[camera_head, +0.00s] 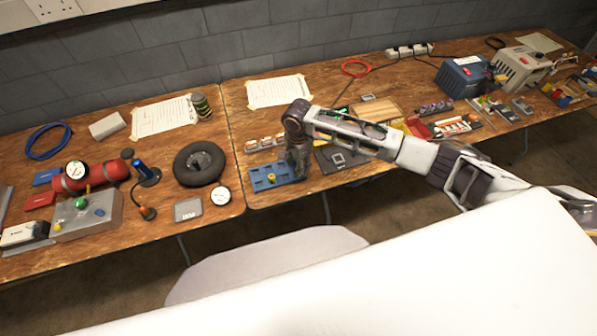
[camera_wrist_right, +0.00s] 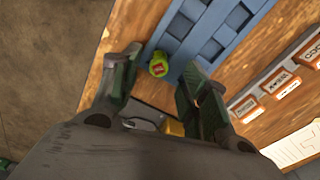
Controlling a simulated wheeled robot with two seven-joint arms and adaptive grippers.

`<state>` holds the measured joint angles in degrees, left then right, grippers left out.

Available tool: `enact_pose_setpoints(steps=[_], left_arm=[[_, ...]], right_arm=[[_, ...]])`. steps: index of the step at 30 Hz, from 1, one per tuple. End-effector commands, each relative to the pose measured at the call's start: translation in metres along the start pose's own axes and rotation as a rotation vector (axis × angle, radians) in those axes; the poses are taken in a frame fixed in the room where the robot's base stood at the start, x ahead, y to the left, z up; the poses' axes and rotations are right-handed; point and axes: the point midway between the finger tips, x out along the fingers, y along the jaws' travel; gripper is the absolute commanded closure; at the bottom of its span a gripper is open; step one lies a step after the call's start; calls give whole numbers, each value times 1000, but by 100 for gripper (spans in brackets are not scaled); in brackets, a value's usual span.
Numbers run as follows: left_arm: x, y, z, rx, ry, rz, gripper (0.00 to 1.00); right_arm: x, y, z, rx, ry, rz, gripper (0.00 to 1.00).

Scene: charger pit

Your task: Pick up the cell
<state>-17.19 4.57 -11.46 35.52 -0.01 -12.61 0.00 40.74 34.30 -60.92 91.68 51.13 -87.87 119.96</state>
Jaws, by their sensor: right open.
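The cell (camera_wrist_right: 158,65) is a small green-yellow cylinder with a red mark on top. In the right wrist view it is at the end of the blue tray (camera_wrist_right: 222,38), between my finger tips in the picture. In the head view the small yellowish cell (camera_head: 271,177) shows at the blue tray (camera_head: 262,187). My right gripper (camera_wrist_right: 160,78) is open, its two dark green fingers apart on either side of the cell. I cannot tell whether they touch it. In the head view my right gripper (camera_head: 298,172) points down at the tray's right end. My left gripper is not in view.
A row of small labelled boxes (camera_head: 265,143) stands behind the tray. A dark flat device (camera_head: 338,158) lies right of my gripper. The bench's front edge is close.

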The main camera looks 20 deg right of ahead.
Motion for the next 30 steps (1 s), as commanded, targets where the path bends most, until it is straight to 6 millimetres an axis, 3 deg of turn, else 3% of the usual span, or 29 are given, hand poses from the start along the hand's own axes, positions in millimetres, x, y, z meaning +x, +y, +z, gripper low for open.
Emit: enact_pose_setpoints(steps=[10, 26, 30], left_arm=[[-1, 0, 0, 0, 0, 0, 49], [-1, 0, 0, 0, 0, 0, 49], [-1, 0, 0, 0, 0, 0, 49]], right_arm=[[34, 2, 0, 0, 1, 0, 55], [38, 2, 0, -1, 0, -1, 55], [38, 2, 0, 0, 0, -1, 72]])
